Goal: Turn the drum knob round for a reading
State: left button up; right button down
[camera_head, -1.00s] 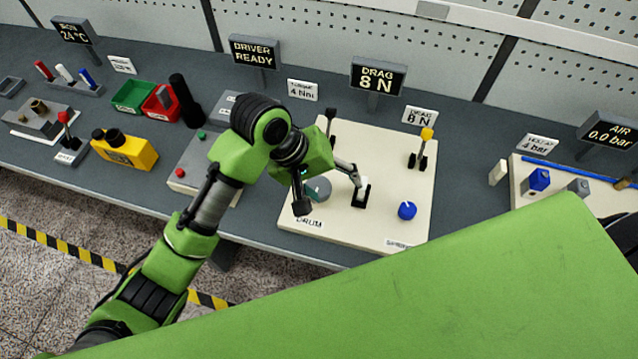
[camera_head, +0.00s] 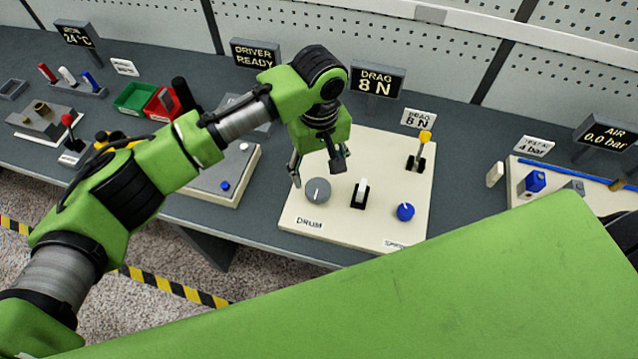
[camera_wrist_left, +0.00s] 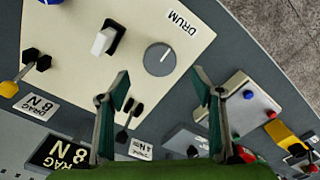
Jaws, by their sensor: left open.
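The drum knob (camera_head: 317,191) is a round grey dial with a white mark. It sits at the front left of the cream panel (camera_head: 350,231), above the word DRUM. The knob also shows in the left wrist view (camera_wrist_left: 160,59), beyond the fingertips. My left gripper (camera_head: 318,170) is open and empty, just behind and above the knob in the head view. My right gripper is not in view.
A white rocker switch (camera_head: 361,193), a blue knob (camera_head: 405,211) and a yellow-tipped lever (camera_head: 425,137) share the panel. A DRAG 8 N display (camera_head: 376,79) stands behind. Another panel (camera_head: 218,193) lies to the left. Bare bench lies between the two panels.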

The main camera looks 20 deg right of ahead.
aim_at(319, 190)
pick_arm(q)
notch_tip(319, 190, down, 8)
jog(key=shift+f+p, duration=0.1)
jog(key=shift+p, duration=0.6)
jog(key=shift+c, duration=0.4)
jog(key=c, duration=1)
